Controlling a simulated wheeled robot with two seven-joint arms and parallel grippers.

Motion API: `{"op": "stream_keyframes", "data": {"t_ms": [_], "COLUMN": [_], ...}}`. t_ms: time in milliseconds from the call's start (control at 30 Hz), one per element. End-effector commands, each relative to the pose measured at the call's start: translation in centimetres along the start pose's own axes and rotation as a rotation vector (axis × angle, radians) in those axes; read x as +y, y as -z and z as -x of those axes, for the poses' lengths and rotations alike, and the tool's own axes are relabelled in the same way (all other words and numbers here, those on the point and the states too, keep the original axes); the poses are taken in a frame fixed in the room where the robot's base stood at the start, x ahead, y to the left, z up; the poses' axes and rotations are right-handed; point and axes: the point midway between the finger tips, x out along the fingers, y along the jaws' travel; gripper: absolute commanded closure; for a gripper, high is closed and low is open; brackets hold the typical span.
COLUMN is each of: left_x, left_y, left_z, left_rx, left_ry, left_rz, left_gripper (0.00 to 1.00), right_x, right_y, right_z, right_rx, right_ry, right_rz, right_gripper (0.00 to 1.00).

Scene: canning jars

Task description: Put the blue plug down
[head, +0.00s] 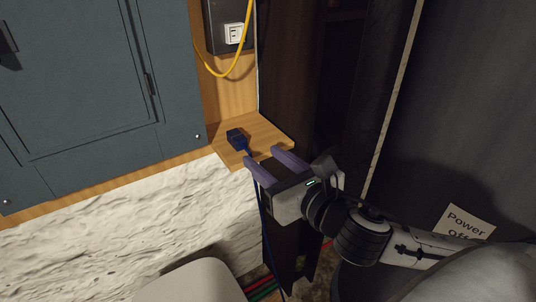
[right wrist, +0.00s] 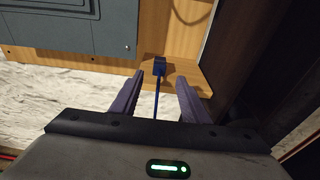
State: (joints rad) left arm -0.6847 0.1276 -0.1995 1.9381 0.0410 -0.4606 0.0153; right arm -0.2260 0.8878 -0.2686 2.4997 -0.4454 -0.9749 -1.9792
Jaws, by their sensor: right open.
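The blue plug (head: 237,139) lies on a small wooden shelf (head: 267,131) beside the grey panel. Its blue cord runs off the shelf's front edge and hangs down. My right gripper (head: 270,157) is open at the front edge of the shelf, just short of the plug, with purple fingers apart. In the right wrist view the plug (right wrist: 159,65) sits ahead of the fingertips, and the cord passes between the fingers without being gripped. My left gripper is not in view.
A white wall outlet (head: 234,33) with a yellow cord (head: 235,66) is above the shelf. A grey panel door (head: 85,85) is on the left. A dark cabinet side stands right of the shelf. A "Power Off" sign (head: 465,222) is at the lower right.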

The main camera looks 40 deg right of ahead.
Motion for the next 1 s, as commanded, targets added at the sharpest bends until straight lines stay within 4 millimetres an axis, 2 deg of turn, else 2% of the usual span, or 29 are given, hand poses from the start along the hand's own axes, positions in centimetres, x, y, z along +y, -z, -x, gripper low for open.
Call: {"op": "stream_keyframes", "data": {"t_ms": [67,167,267,433,600,700,833,900,1000], "left_x": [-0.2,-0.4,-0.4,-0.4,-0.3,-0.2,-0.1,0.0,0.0], "left_y": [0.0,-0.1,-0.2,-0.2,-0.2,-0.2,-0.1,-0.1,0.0], "left_z": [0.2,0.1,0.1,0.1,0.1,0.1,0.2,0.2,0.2], "left_rx": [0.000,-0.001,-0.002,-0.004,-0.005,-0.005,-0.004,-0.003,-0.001], "left_ry": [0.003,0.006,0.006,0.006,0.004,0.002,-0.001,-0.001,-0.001], "left_rz": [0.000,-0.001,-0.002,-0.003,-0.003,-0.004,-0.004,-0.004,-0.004], "left_gripper": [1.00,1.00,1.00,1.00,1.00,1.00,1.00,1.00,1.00], "right_x": [0.0,0.2,0.7,2.5,5.2,7.0,9.1,9.8,10.6], "right_y": [0.6,3.2,7.9,17.6,26.5,30.9,35.0,36.4,37.6], "right_z": [0.1,-0.1,-0.3,0.9,4.0,6.4,9.2,10.4,11.4], "right_rx": [0.015,0.069,0.166,0.354,0.482,0.510,0.492,0.468,0.436], "right_ry": [-0.001,0.000,0.018,0.132,0.360,0.537,0.759,0.853,0.943], "right_rz": [-0.034,-0.187,-0.481,-1.139,-1.812,-2.187,-2.573,-2.716,-2.843], "right_gripper": [0.58,0.58,0.58,0.58,0.58,0.58,0.58,0.58,0.58]}}
